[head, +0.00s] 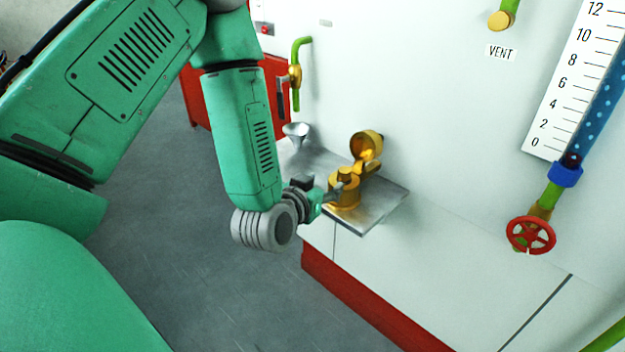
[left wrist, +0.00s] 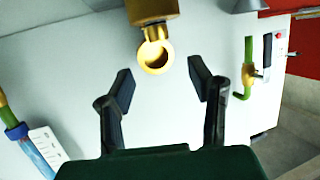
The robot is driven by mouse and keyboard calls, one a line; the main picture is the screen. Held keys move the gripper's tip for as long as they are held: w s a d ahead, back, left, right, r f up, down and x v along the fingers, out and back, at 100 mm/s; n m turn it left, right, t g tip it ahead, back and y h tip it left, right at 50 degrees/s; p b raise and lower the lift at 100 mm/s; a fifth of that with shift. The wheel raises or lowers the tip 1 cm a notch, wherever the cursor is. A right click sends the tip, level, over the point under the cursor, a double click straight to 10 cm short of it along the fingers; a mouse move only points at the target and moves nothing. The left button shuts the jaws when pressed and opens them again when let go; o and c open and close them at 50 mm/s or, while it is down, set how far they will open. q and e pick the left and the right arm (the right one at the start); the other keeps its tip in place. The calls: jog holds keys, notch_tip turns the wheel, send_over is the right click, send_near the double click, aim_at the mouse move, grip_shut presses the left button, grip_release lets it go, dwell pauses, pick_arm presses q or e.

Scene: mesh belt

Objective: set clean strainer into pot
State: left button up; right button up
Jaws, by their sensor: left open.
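A gold pot (head: 343,190) stands on the metal shelf (head: 378,208), with a round gold lid-like part (head: 366,146) raised behind it against the wall. A smaller gold piece sits at the pot's top; I cannot tell whether it is the strainer. My left gripper (head: 322,190) is beside the pot, partly overlapping it in the head view. In the left wrist view its fingers (left wrist: 160,85) are spread with nothing between them. The pot (left wrist: 152,10) is cut off at that view's top, with the round gold part (left wrist: 155,55) below it. My right gripper is out of view.
A grey metal funnel (head: 295,131) stands at the shelf's back left. A green pipe with a brass valve (head: 295,75) is on the wall. A red handwheel (head: 530,235) and level gauge (head: 575,85) are at right. The front right of the shelf is bare.

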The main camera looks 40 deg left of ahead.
pick_arm(q)
jog(key=s+d+f+m+g+h, duration=0.1)
jog(key=s+d+f+g, duration=0.2)
jog(key=s+f, duration=0.3)
jog(key=s+d+f+m+g+h, duration=0.1)
jog(key=s+d+f+g+h, duration=0.15)
jog(key=s+f, duration=0.4)
jog(key=s+d+f+g, duration=0.1)
jog(key=s+f+g, duration=0.3)
jog(key=s, duration=0.4)
jog(key=s+f+m+g, duration=0.1)
jog(key=s+f+g, duration=0.3)
jog(key=s+f, duration=0.2)
jog(key=shift+s+d+y, duration=0.35)
jog(key=shift+s, duration=0.5)
notch_tip(320, 180, down, 3)
jog(key=b, duration=0.3)
jog(key=shift+w+f, duration=0.15)
